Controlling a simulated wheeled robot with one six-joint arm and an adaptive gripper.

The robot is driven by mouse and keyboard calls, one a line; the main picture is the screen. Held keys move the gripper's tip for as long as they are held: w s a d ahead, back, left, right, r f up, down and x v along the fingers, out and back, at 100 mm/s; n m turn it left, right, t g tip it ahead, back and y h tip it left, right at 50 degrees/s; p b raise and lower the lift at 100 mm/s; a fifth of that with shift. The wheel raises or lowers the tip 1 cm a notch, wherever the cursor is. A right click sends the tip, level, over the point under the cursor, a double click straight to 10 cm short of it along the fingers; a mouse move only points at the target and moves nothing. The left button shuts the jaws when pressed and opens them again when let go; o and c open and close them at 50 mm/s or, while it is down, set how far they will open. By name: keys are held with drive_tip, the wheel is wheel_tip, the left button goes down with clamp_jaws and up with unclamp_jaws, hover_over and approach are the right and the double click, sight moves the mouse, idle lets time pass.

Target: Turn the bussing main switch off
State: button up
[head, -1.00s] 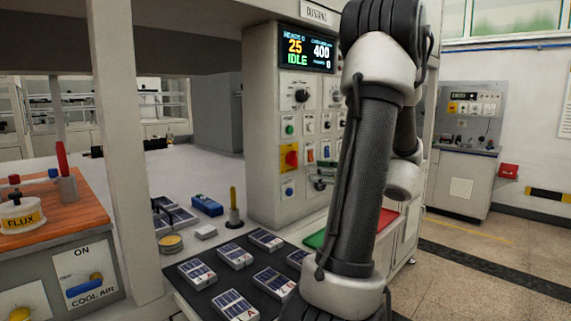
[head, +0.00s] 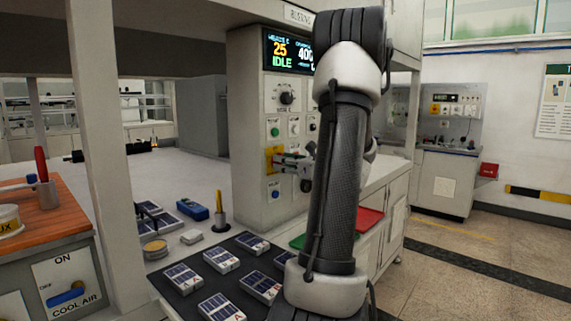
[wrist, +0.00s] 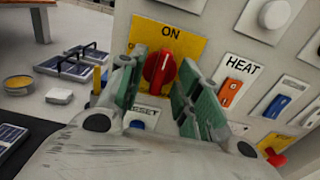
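The main switch is a red rotary knob (wrist: 159,68) on a yellow plate (wrist: 192,46) marked ON in the wrist view. The knob's grip stands about upright, toward the word ON. In the head view the yellow plate (head: 269,160) shows on the bussing cabinet's front, and my gripper hides most of the knob. My gripper (wrist: 160,92) is open, with its green-padded fingers to the left and right of the knob. It holds nothing, and a gap shows on both sides of the knob. Whether the fingertips reach its depth is unclear. The gripper is also in the head view (head: 283,160).
An orange HEAT rocker (wrist: 232,90), a blue rocker (wrist: 277,105) and a RESET label (wrist: 146,113) sit close around the fingers. The display (head: 289,50) reads 25 and IDLE. A dark mat (head: 190,279) with solar cells lies below.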

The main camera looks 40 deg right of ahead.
clamp_jaws()
drive_tip(key=shift+n, duration=0.3)
drive_tip(key=shift+a+f+n, duration=0.1)
drive_tip(key=shift+f+n, duration=0.05)
drive_tip(key=shift+n, duration=8.55)
